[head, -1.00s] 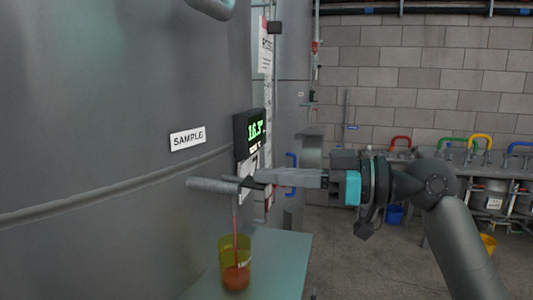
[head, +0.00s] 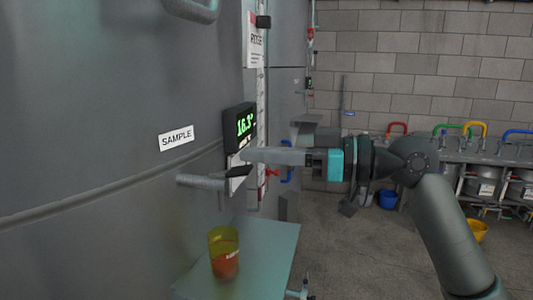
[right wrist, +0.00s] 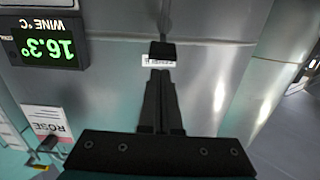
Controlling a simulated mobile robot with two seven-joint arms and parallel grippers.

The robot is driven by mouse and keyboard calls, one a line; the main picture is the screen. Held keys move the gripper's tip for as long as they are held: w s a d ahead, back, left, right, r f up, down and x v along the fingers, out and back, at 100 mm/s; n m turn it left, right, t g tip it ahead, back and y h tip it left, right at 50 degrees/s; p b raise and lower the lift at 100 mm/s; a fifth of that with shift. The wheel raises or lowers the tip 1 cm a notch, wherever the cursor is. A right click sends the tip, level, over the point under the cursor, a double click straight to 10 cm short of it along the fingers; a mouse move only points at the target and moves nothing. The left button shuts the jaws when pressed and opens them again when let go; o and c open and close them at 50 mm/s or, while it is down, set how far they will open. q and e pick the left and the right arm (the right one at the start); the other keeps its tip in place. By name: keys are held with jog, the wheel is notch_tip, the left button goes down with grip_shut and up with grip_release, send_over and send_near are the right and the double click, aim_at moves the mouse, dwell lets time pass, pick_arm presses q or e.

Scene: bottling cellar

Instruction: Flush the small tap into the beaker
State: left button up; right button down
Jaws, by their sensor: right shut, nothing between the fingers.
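The small tap (head: 200,182) sticks out of the tank wall below the SAMPLE label (head: 176,138), with a black lever (head: 239,171) at its right end. No stream shows under its spout. The yellowish beaker (head: 223,255) stands upright on the shelf below, with red liquid in its lower part. My right gripper (head: 243,156) is shut and empty, with its tips just above the lever in the head view. In the right wrist view the shut fingers (right wrist: 160,75) point at the black lever (right wrist: 162,50); whether they touch it I cannot tell. My left gripper is out of view.
A display (head: 240,126) reading about 16.3 hangs on the tank close to my right gripper. The shelf (head: 268,245) has bare room right of the beaker. A blue bucket (head: 388,199) and a bench with coloured hoses stand farther back right.

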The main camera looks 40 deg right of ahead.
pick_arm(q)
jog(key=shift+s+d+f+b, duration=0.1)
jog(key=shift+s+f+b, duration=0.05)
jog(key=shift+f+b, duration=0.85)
pick_arm(e)
jog(key=r+v, duration=0.2)
jog(key=v, duration=0.8)
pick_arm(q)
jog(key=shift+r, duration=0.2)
